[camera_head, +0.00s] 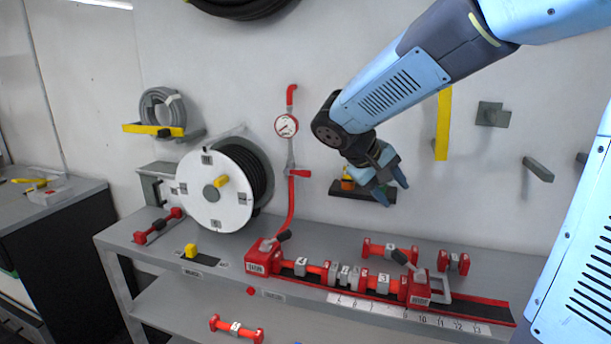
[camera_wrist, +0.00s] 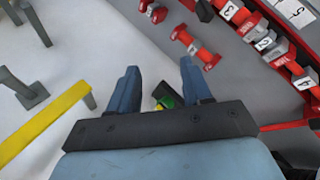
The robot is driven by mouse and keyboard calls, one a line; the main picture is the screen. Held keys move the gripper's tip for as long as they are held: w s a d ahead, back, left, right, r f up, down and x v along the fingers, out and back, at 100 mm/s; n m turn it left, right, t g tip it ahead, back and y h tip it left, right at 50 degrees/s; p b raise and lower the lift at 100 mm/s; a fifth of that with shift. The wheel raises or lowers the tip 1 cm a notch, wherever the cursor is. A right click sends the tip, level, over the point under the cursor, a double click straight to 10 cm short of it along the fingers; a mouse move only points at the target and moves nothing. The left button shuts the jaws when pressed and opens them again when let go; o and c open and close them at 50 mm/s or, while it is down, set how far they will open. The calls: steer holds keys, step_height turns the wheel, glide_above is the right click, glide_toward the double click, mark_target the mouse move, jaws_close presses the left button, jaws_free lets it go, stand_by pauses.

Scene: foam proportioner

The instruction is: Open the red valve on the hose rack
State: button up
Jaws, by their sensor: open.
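A red valve handle (camera_head: 300,173) sits on the wall pipe below a round gauge (camera_head: 286,126), to the right of the hose reel (camera_head: 216,187). A red hose (camera_head: 291,210) runs down from it to the bench. My gripper (camera_head: 393,190) is open and empty, to the right of the valve and apart from it, with its fingers pointing down and right. In the wrist view the gripper (camera_wrist: 158,70) shows two spread fingers with nothing held. A red part at the right edge there is partly cut off, and I cannot tell whether it is the valve.
A dark wall shelf (camera_head: 350,190) with a small yellow and green object is close behind my gripper. The bench (camera_head: 225,262) below carries a red clamp assembly (camera_head: 340,276). A yellow wall bar (camera_head: 443,125) and grey brackets (camera_head: 490,114) stick out at right.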

steer(key=w+a+f+n+t+h, duration=0.3)
steer(key=w+a+h, duration=0.1)
steer(key=w+a, duration=0.7)
steer(key=n+t+h, duration=0.1)
steer(key=n+t, duration=0.2)
steer(key=t, duration=0.4)
glide_toward(304, 175)
steer(key=x, duration=1.1)
jaws_close()
